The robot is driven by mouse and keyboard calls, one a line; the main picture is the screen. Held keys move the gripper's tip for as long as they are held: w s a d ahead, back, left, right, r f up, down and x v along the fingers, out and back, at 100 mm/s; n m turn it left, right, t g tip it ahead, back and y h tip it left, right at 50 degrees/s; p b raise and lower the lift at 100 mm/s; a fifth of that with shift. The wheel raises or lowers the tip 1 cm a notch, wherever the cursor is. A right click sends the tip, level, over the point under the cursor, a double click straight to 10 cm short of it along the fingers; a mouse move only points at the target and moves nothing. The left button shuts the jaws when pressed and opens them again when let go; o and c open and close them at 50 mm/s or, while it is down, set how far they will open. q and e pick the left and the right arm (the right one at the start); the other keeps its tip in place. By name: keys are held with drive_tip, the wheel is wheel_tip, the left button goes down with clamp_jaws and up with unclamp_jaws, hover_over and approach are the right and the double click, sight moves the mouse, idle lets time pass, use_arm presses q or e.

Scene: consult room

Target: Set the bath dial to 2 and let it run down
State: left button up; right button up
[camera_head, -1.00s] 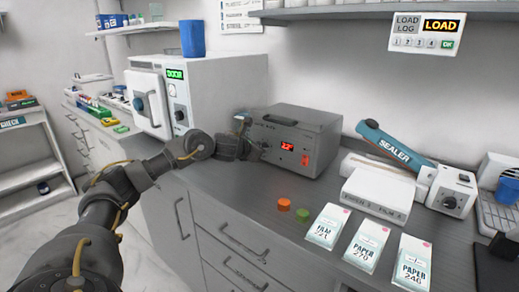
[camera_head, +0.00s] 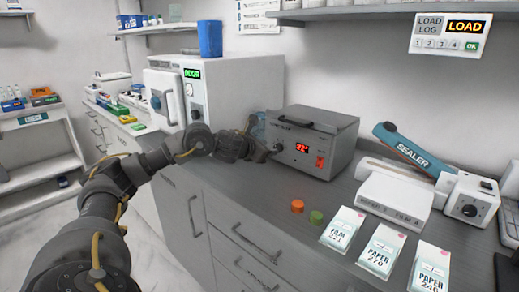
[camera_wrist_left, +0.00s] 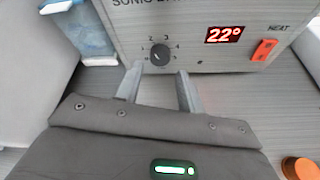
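The bath is a grey box (camera_head: 322,152) on the counter, with a lidded top, a red display reading 22° and an orange-red HEAT switch (camera_wrist_left: 264,50). Its dark round dial (camera_wrist_left: 160,55) is on the front face, ringed by small numbers including 2, 3 and 4. I cannot clearly tell where its pointer sits. My left gripper (camera_wrist_left: 160,70) is open and empty, its two fingers apart just in front of and below the dial. In the head view the left gripper (camera_head: 271,151) is at the bath's front left and hides part of the dial. My right gripper is not in view.
An orange cap (camera_head: 297,206) and a green cap (camera_head: 316,217) lie before the bath. Film and paper packs (camera_head: 382,250) and a sealer (camera_head: 407,148) are to the right. A white device with a green display (camera_head: 222,90) stands left; a clear-blue container (camera_wrist_left: 88,33) is beside the bath.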

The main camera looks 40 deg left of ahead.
use_arm(q)
drive_tip(key=v, duration=0.5)
drive_tip(key=shift+s+d, duration=0.1)
drive_tip(key=shift+s, duration=0.2)
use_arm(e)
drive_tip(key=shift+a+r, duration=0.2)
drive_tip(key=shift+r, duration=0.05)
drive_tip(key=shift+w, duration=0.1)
